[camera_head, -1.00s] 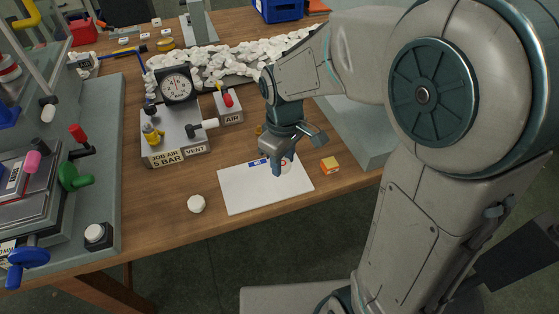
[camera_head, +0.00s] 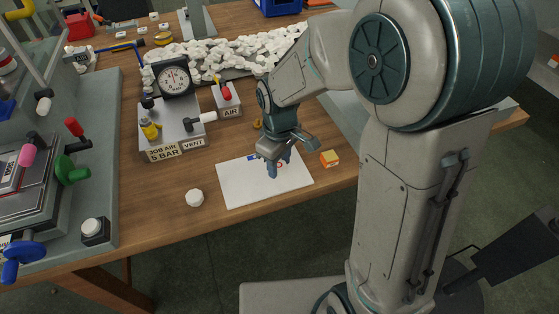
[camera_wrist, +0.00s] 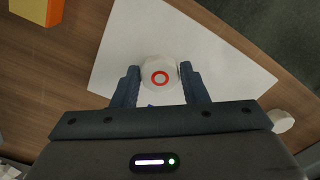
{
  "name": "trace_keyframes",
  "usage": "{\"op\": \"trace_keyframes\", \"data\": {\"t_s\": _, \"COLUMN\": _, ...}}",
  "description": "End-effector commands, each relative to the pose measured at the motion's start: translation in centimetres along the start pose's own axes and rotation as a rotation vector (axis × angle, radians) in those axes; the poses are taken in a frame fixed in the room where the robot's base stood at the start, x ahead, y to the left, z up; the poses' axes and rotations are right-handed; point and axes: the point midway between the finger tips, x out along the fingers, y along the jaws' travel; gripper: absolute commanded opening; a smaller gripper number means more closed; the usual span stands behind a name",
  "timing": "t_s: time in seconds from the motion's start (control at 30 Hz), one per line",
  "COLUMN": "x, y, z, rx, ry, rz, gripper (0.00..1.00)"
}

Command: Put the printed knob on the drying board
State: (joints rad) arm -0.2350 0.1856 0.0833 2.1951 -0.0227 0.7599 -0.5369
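The printed knob (camera_wrist: 160,75) is white with a red ring on its top face. In the wrist view it sits between the two fingertips of my gripper (camera_wrist: 160,80), which touch or nearly touch its sides. My gripper (camera_head: 279,164) also shows in the head view, pointing down over the drying board (camera_head: 240,188). The fingers mostly hide the knob there. The board is a flat white sheet with a blue label strip; it also shows in the wrist view (camera_wrist: 215,65). Whether the knob rests on the board or hangs just above it, I cannot tell.
A plain white knob (camera_head: 195,198) stands on the table left of the board. A yellow-orange block (camera_head: 329,158) lies right of it. The gauge and valve unit (camera_head: 172,130) stands behind left; the printer with coloured handles (camera_head: 70,170) is at far left.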

Motion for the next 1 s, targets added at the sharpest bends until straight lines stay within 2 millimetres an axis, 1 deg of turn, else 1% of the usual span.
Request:
{"op": "trace_keyframes", "data": {"t_s": 0.03, "x": -0.1, "y": 0.0, "z": 0.0, "rx": 0.000, "ry": 0.000, "rz": 0.000, "gripper": 0.55}}
{"op": "trace_keyframes", "data": {"t_s": 0.07, "x": -0.1, "y": 0.0, "z": 0.0, "rx": 0.000, "ry": 0.000, "rz": 0.000, "gripper": 0.57}}
{"op": "trace_keyframes", "data": {"t_s": 0.33, "x": -0.1, "y": 0.0, "z": 0.0, "rx": 0.000, "ry": 0.000, "rz": 0.000, "gripper": 0.57}}
{"op": "trace_keyframes", "data": {"t_s": 0.47, "x": -1.1, "y": 0.0, "z": 0.0, "rx": 0.000, "ry": 0.002, "rz": 0.002, "gripper": 0.57}}
{"op": "trace_keyframes", "data": {"t_s": 0.57, "x": -2.9, "y": 0.1, "z": -0.1, "rx": 0.000, "ry": 0.005, "rz": 0.003, "gripper": 0.57}}
{"op": "trace_keyframes", "data": {"t_s": 0.8, "x": -8.2, "y": 0.1, "z": -0.1, "rx": 0.001, "ry": 0.005, "rz": 0.003, "gripper": 0.57}}
{"op": "trace_keyframes", "data": {"t_s": 0.9, "x": -10.0, "y": 0.1, "z": 0.0, "rx": 0.001, "ry": 0.003, "rz": 0.002, "gripper": 0.57}}
{"op": "trace_keyframes", "data": {"t_s": 1.0, "x": -11.3, "y": 0.1, "z": 0.0, "rx": 0.001, "ry": 0.002, "rz": 0.002, "gripper": 0.57}}
